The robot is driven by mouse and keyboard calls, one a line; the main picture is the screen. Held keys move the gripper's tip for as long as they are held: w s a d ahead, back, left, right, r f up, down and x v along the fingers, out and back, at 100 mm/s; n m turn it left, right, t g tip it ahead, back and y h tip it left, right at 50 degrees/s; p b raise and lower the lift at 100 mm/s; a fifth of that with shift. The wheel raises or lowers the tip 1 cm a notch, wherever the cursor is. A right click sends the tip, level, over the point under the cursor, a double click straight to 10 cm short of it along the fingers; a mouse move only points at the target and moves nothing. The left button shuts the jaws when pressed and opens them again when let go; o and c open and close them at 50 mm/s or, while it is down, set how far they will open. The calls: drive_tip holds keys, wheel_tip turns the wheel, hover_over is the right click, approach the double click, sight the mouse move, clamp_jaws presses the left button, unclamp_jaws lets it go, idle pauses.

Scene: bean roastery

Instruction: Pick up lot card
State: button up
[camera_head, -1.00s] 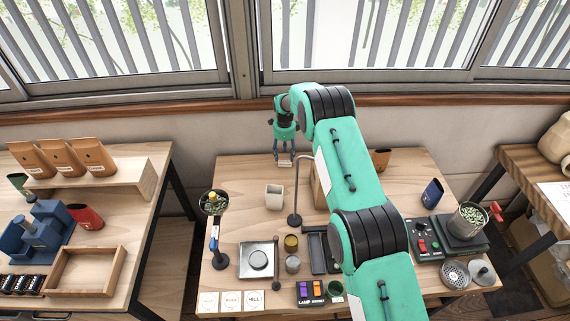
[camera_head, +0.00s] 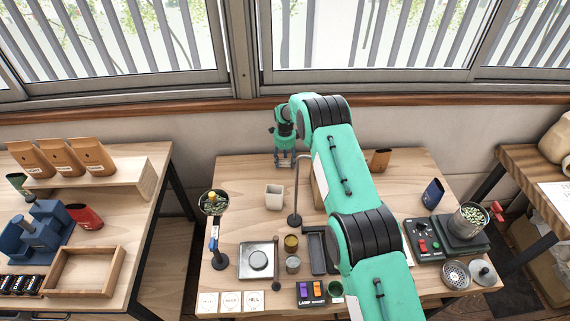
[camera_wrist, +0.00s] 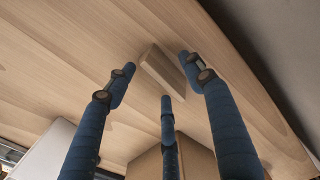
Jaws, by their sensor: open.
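My gripper (camera_head: 285,163) points down over the back edge of the wooden table, left of the middle. In the wrist view my gripper (camera_wrist: 157,62) has its blue fingers spread apart, with nothing held. A small pale wooden block (camera_wrist: 162,72) lies on the table between and just beyond the fingertips; it may be the lot card or its holder, but no writing shows. Three white lettered cards (camera_head: 230,302) lie in a row at the table's front left; I cannot tell whether one is the lot card.
A brown box (camera_head: 318,190) stands partly behind my arm. The wall is close behind.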

sight(285, 161)
drive_tip(key=shift+c, duration=0.5)
drive_tip(key=c, duration=1.1)
drive_tip(key=shift+o, duration=0.2)
drive_tip(key=shift+r, duration=0.15)
drive_tip(key=shift+r, duration=1.55)
drive_tip(key=shift+s+r, duration=0.15)
drive_tip(key=shift+s, duration=0.15)
drive_tip(key=s, duration=0.5)
drive_tip(key=s+d+r+p, duration=0.1)
drive_tip(key=s, duration=0.4)
drive_tip(key=s+d, duration=0.1)
drive_tip(key=s, duration=0.4)
drive_tip(key=shift+s+d+r, duration=0.1)
drive_tip(key=shift+d+r, duration=0.05)
drive_tip(key=shift+d, duration=0.05)
